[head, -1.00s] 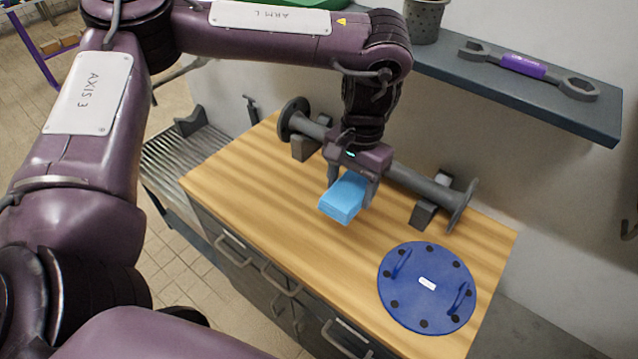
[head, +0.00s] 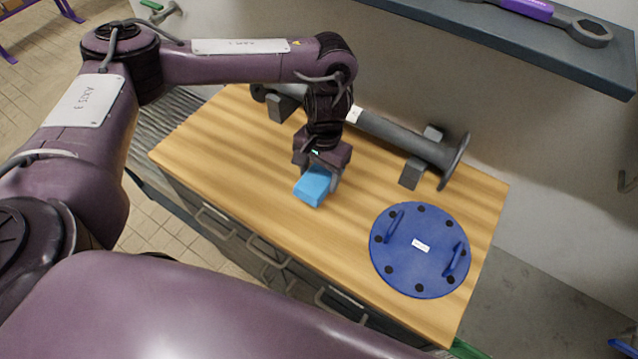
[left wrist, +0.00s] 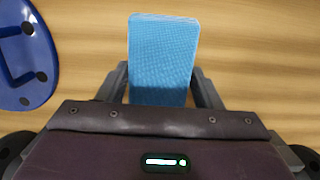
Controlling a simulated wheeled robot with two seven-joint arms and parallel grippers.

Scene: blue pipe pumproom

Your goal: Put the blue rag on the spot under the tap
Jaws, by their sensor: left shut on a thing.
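The blue rag (head: 313,186) is a folded light blue block over the wooden bench top. My left gripper (head: 322,170) points down and is shut on it. In the left wrist view, the rag (left wrist: 163,58) sticks out between the two fingers of my left gripper (left wrist: 161,88). I cannot tell whether the rag touches the wood. A grey fitting with a green handle, which looks like the tap (head: 166,13), is on the wall at the top left. The spot under it is not clearly visible; my arm covers much of that area. My right gripper is not in view.
A grey flanged pipe (head: 400,140) lies on blocks along the back of the bench (head: 225,150). A round blue cover with two handles (head: 421,275) lies at the right. A shelf (head: 480,30) with a purple-handled wrench (head: 530,10) juts out above. The bench's front-left is clear.

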